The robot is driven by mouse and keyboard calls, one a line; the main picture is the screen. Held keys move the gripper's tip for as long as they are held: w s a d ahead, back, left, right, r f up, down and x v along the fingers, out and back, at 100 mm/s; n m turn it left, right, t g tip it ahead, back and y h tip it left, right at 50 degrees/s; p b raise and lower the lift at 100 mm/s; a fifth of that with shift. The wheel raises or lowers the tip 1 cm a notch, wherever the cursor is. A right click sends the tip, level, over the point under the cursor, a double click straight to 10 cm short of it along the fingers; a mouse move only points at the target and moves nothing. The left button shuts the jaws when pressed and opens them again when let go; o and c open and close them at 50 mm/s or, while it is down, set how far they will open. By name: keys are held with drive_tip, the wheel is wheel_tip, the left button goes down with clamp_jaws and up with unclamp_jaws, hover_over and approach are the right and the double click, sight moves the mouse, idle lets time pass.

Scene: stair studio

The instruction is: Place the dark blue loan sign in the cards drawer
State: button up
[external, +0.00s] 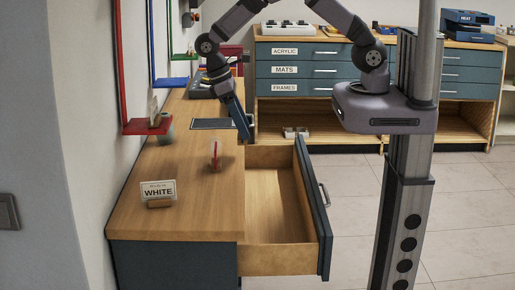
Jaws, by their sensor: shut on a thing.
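My gripper (234,106) points down over the right edge of the wooden counter, behind the open drawer. It is shut on a narrow dark blue thing (241,120), which looks like the loan sign seen edge-on; no writing on it is readable. An open drawer (279,256) with a wooden inside and a dark blue-grey front sticks out to the right of the counter. Its inside looks empty. Its front label faces away, so I cannot tell whether it is the cards drawer. The sign is above and beyond the drawer's far end.
A white sign reading WHITE (158,190) and a small red sign (215,155) stand on the counter (190,215). A dark flat panel (210,124) lies near the gripper. A red wall shelf (147,127) juts out at left. Labelled drawers (325,70) stand behind.

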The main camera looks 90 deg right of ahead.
drive_tip(key=shift+r, duration=0.15)
wheel_tip(320, 180, up, 7)
drive_tip(key=p, duration=0.7)
drive_tip(key=n+t+h+b, duration=0.5)
drive_tip(key=n+b, duration=1.4)
drive_tip(key=b, duration=1.1)
approach(239, 136)
drive_tip(key=w+a+f, duration=0.2)
drive_tip(key=w+a, duration=0.1)
drive_tip(key=a, duration=0.2)
drive_tip(key=s+f+n+t+y+b, duration=0.2)
drive_tip(key=s+f+n+b, duration=0.4)
drive_tip(key=b, duration=1.2)
drive_tip(key=s+a+f+n+t+y+b, duration=0.1)
drive_tip(key=s+f+n+b, duration=0.6)
drive_tip(key=b, duration=1.1)
drive_tip(key=s+n+t+y, duration=0.1)
drive_tip(key=n+y, duration=0.1)
drive_tip(key=n, duration=0.2)
